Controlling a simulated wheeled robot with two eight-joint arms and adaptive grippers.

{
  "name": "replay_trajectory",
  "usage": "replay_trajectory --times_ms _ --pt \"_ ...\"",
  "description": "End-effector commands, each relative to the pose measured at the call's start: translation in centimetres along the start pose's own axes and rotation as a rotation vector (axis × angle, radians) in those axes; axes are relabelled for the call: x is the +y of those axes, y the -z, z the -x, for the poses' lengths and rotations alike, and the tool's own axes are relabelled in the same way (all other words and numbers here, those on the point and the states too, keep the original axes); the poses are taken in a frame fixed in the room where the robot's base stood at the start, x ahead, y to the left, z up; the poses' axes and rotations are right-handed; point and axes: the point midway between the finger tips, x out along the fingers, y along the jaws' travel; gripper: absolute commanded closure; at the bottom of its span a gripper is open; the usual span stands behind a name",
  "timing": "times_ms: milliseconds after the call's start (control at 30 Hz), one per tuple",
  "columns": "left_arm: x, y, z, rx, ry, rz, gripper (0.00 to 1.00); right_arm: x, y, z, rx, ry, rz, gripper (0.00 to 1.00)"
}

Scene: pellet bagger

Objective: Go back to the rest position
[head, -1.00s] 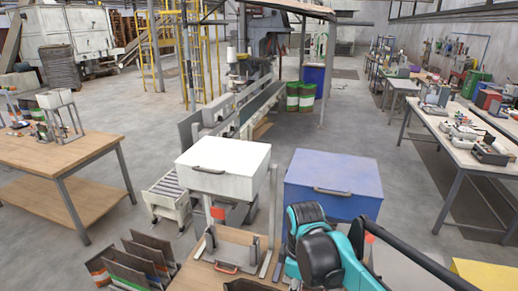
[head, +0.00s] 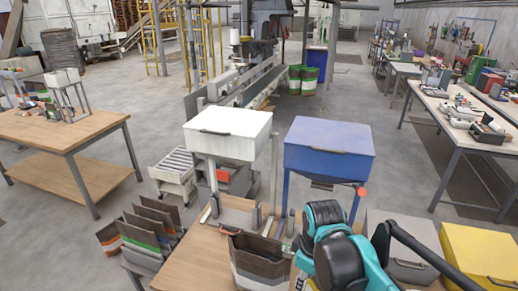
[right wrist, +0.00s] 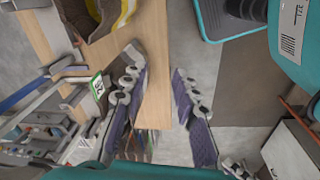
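My right arm (head: 335,245), teal and black, is at the lower right of the head view, in front of the blue hopper. Its gripper cannot be made out there. In the right wrist view my right gripper (right wrist: 156,66) has its two dark-padded fingers spread apart, with nothing between them. The wooden bench shows beyond and between the fingers. My left gripper is in neither view.
A white hopper (head: 228,133) and a blue hopper (head: 328,150) stand at the wooden bench (head: 195,262). An open brown-and-grey bag (head: 258,262) is on the bench. Several bags (head: 148,228) stand at its left. Grey (head: 402,240) and yellow (head: 482,250) bins stand at right.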

Motion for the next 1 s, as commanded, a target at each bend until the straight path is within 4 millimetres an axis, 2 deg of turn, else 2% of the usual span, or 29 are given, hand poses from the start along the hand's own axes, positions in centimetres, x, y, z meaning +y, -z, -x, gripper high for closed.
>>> replay_trajectory --times_ms 33,267,500,600,733,1000 --pt "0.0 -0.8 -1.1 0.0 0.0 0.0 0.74 -0.3 -0.8 -1.2 0.015 -0.017 -0.042 0.71" --pt "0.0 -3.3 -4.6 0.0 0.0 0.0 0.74 -1.3 -3.9 -5.4 0.117 -0.108 -0.305 0.71" --pt "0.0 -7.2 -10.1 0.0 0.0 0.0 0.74 -2.9 -8.4 -12.9 0.32 -0.221 -0.717 0.71" --pt "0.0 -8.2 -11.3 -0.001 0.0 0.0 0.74 -3.2 -9.5 -14.8 0.392 -0.245 -0.841 0.71" --pt "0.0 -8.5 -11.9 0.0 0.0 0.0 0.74 -3.4 -10.2 -15.8 0.444 -0.257 -0.924 0.71" --pt "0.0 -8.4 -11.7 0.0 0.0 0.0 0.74 -3.3 -10.2 -15.5 0.454 -0.259 -0.94 0.71"
